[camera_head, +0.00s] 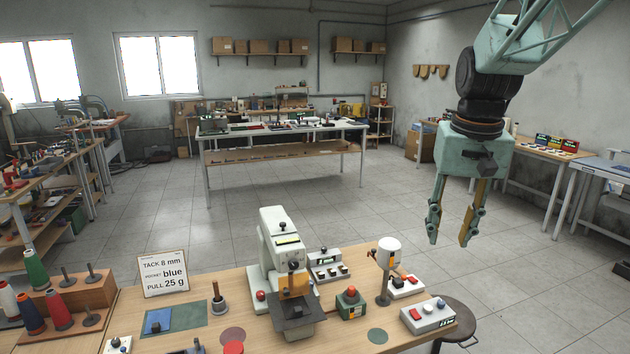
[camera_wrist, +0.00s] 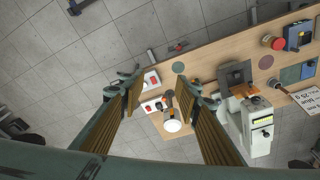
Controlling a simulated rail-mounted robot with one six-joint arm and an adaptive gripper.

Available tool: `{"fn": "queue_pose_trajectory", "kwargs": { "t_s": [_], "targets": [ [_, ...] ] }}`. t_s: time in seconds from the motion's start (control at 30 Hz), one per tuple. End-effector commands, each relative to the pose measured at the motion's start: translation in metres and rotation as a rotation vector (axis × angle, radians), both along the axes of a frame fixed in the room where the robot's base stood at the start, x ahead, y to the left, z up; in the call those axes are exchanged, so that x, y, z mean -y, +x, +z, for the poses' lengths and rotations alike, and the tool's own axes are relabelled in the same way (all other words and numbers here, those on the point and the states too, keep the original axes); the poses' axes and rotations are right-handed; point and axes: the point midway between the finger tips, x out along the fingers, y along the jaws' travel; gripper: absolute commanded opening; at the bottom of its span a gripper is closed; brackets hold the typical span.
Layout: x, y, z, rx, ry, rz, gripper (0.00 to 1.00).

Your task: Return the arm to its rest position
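My gripper (camera_head: 453,238) hangs from my green arm at the upper right of the head view, fingers pointing down. Its two fingers are apart with nothing between them. It is above and behind the right end of the wooden workbench (camera_head: 205,286), over the floor. In the wrist view my gripper (camera_wrist: 165,95) is also open, with the bench below and beyond the fingertips. No contact with any object shows.
On the bench stand a white press machine (camera_head: 270,245), a white-topped post (camera_head: 388,258), a control box (camera_head: 428,315) and a sign (camera_head: 164,274). A round stool (camera_head: 458,318) is at the bench's right. A long table (camera_head: 285,128) stands behind; the floor between is clear.

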Motion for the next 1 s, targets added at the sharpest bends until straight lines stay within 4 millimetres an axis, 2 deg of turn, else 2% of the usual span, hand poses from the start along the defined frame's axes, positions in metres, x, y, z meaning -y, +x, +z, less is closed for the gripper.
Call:
{"fn": "queue_pose_trajectory", "kwargs": {
  "t_s": [0.5,1.0],
  "targets": [
    [-0.03,-0.088,0.031,0.043,-0.009,0.051,0.3],
    [-0.052,-0.175,0.041,0.082,-0.016,0.099,0.3]
  ]
}}
